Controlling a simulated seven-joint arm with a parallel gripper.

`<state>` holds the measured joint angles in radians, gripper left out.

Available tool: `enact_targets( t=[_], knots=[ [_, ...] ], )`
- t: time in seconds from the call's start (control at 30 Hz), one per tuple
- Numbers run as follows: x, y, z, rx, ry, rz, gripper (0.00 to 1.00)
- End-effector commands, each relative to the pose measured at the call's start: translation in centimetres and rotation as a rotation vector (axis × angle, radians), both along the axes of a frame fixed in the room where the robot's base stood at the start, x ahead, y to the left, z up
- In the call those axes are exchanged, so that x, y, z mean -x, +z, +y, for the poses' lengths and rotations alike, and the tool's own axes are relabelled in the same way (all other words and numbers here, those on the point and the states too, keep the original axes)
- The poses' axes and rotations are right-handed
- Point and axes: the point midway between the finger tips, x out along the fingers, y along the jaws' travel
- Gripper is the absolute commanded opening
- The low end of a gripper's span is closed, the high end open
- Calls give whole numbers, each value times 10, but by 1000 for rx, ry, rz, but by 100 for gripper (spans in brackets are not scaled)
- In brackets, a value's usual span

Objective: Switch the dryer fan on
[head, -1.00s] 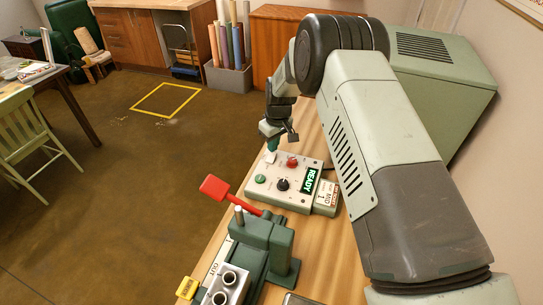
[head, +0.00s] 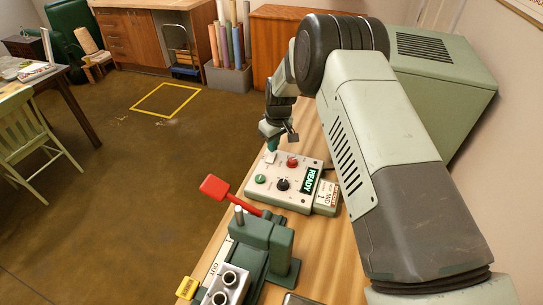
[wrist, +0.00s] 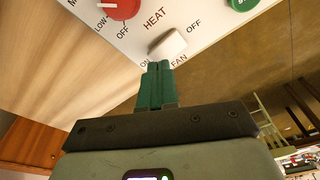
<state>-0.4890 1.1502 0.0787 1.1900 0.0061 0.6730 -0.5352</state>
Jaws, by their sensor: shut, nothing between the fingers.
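The dryer's control box (head: 318,207) sits on the wooden bench, with a lit READY display. Its fan switch is a small white rocker (wrist: 168,44) marked FAN, with ON at its left and OFF at its right in the wrist view. The rocker also shows at the box's far left corner in the head view (head: 270,158). My gripper (wrist: 158,66) has its green fingers together and empty, right beside the rocker near the ON label. I cannot tell whether the tips touch it. My gripper also shows above that corner in the head view (head: 271,147).
A red heat knob (head: 292,162), a black knob (head: 283,184) and a green button (head: 261,179) are on the same panel. A green press with a red lever (head: 214,188) stands in front of the box.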

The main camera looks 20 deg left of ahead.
Motion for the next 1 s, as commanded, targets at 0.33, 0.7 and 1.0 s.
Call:
enact_targets(
  t=[0.33, 0.7, 1.0],
  knots=[
    [0, -5, 0, 1, 0, 1, 0],
    [0, -10, 0, 0, 0, 0, 0],
    [0, -15, 0, -1, 0, -1, 0]
  ],
)
